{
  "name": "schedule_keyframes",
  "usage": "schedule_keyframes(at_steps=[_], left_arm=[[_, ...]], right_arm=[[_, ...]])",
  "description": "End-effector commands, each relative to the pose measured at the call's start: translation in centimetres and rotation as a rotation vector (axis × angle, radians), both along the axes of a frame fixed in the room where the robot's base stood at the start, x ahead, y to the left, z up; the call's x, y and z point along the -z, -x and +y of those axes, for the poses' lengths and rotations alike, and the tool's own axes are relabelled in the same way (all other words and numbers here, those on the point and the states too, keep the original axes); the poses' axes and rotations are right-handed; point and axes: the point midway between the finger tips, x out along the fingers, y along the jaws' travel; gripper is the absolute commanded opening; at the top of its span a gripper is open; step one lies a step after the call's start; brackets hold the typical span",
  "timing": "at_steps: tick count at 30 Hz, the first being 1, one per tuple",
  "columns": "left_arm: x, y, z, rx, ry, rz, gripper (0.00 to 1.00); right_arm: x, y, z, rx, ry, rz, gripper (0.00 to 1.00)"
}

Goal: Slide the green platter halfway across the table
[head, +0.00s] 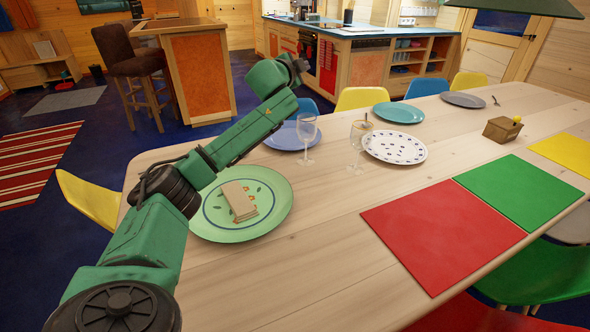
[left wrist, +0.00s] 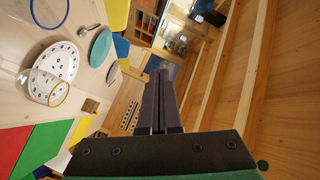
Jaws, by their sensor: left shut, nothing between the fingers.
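The green platter (head: 272,212) lies flat near the left end of the wooden table (head: 330,260). A folded beige napkin (head: 238,200) lies on it, with a leaf pattern around. My left arm crosses above the platter and hides part of its left and far rim. My left gripper (head: 300,66) is raised beyond the platter, above the table's far side, and touches nothing. Its fingers (left wrist: 163,82) are closed together and empty in the left wrist view. The platter cannot be made out in the left wrist view. My right gripper is not in view.
Two wine glasses (head: 356,148) stand right of the platter. A blue plate (head: 288,137), a white spotted plate (head: 395,148) and a teal plate (head: 398,113) lie at the far side. Red (head: 440,226) and green (head: 520,190) placemats lie right. Bare wood separates platter and red mat.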

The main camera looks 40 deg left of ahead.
Motion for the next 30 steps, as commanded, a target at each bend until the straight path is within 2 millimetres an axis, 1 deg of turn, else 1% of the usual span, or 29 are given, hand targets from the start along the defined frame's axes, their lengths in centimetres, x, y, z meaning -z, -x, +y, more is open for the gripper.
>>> schedule_keyframes(at_steps=[1,2,3,4,6,7,9,12,14,17,21,27,29,30], left_arm=[[4.7,0.4,1.1,-0.078,0.211,0.156,0.00],[8.1,1.1,1.3,-0.128,0.345,0.265,0.00],[12.2,2.6,0.9,-0.188,0.502,0.409,0.00],[14.8,3.8,0.2,-0.225,0.600,0.514,0.00],[19.2,6.8,-1.9,-0.291,0.770,0.725,0.00],[20.4,7.8,-2.7,-0.309,0.818,0.796,0.00],[22.0,9.7,-4.1,-0.336,0.887,0.911,0.00],[23.1,10.5,-4.7,-0.350,0.914,0.963,0.00],[23.6,10.3,-4.7,-0.350,0.913,0.964,0.00],[25.2,9.7,-4.8,-0.348,0.911,0.963,0.00],[27.9,8.8,-4.9,-0.349,0.912,0.961,0.00],[31.2,7.5,-5.1,-0.347,0.911,0.959,0.00],[32.2,7.2,-5.1,-0.348,0.910,0.959,0.00],[32.1,7.5,-4.8,-0.349,0.907,0.957,0.00]], right_arm=[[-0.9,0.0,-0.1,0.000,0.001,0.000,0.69],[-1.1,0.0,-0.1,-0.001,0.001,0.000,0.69],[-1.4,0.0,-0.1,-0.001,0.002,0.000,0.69],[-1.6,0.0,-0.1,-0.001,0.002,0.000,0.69],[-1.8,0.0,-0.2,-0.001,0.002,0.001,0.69],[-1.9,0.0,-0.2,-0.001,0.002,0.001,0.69],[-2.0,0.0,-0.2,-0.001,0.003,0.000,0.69],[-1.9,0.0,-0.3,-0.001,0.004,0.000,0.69],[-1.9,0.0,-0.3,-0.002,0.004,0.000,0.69],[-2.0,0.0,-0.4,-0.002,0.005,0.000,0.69],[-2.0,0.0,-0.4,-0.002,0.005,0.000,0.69],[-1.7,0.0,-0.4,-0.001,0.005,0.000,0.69],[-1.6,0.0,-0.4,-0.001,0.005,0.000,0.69],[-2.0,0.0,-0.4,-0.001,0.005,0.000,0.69]])
